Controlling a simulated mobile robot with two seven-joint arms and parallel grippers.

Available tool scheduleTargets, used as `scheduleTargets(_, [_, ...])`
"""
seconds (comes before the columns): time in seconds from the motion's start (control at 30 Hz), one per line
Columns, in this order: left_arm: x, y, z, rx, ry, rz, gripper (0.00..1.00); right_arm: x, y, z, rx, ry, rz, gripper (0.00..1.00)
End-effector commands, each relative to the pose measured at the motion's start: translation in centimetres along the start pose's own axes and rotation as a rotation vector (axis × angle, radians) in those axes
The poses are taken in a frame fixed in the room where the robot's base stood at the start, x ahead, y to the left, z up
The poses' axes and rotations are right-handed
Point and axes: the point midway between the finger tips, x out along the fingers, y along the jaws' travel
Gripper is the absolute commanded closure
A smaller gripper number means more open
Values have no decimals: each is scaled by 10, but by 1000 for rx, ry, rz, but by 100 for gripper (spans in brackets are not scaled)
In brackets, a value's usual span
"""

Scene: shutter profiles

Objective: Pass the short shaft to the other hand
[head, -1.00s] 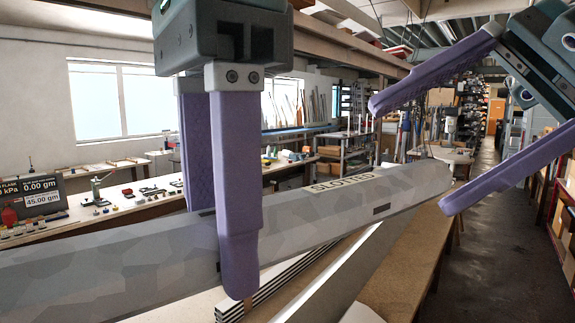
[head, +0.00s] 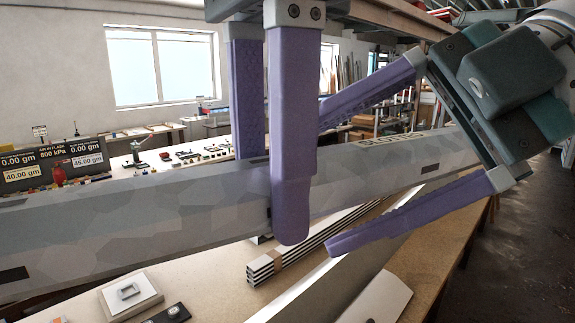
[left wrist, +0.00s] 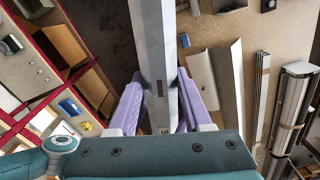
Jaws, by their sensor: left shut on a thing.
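The short shaft (head: 150,212) is a long grey faceted bar with a lettered label and small dark slots. It runs across the head view, rising slightly to the right. My left gripper (head: 268,195) points down and is shut on it, one purple finger in front and one behind. My right gripper (head: 326,185) reaches in from the right with its fingers spread, one above the shaft and one below, with visible gaps. The shaft also shows in the left wrist view (left wrist: 155,45), with purple fingers on both sides. The back finger's tip is hidden.
A workbench (head: 225,285) lies below with striped profiles (head: 264,268), a white square piece (head: 130,292) and a pale angled profile. A display panel (head: 55,165) stands at the left. Bare floor (head: 515,250) lies at the right.

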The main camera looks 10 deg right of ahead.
Motion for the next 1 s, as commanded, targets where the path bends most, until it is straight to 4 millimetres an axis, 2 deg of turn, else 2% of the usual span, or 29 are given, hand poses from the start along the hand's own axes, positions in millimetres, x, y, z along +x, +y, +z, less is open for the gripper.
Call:
scheduleTargets(0.07, [0,0,0,0,1,0,100,0,0,0,0,0,0,23])
scheduleTargets(0.73, [0,0,0,1,0,0,100,0,0,0,0,0,0,98])
scheduleTargets(1.0, [0,0,0,2,-1,0,100,0,0,0,-1,0,0,100])
